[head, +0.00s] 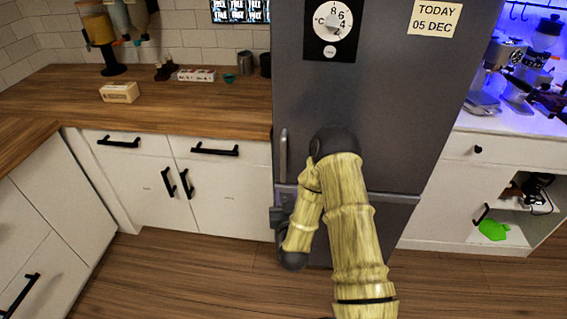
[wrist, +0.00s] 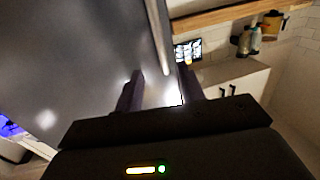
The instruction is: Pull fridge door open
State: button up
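The dark grey fridge (head: 400,110) stands in the middle of the head view, and its upper door looks closed. Its vertical metal handle (head: 283,155) is on the door's left edge. My gripper (head: 278,213) is at the fridge's left edge, below the handle and near the seam of the doors, partly hidden by my arm. In the wrist view my gripper (wrist: 160,82) has its two dark fingers apart with a gap between them. The handle (wrist: 157,35) comes down from above toward that gap. I cannot tell whether either finger touches it.
White cabinets (head: 225,190) with a wooden counter (head: 190,115) adjoin the fridge on the left. A white unit (head: 480,150) with coffee gear stands to the right. Wooden floor (head: 180,275) is free in front of the cabinets.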

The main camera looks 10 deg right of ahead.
aim_at(283, 161)
dwell(0.4)
jog(key=w+p, duration=0.1)
jog(key=w, duration=0.4)
jog(key=w+d+p, duration=0.1)
jog(key=w, duration=0.5)
jog(key=w+d, duration=0.1)
jog(key=w, duration=0.5)
jog(key=shift+w+p, duration=0.1)
jog(key=shift+p, duration=0.3)
grip_shut()
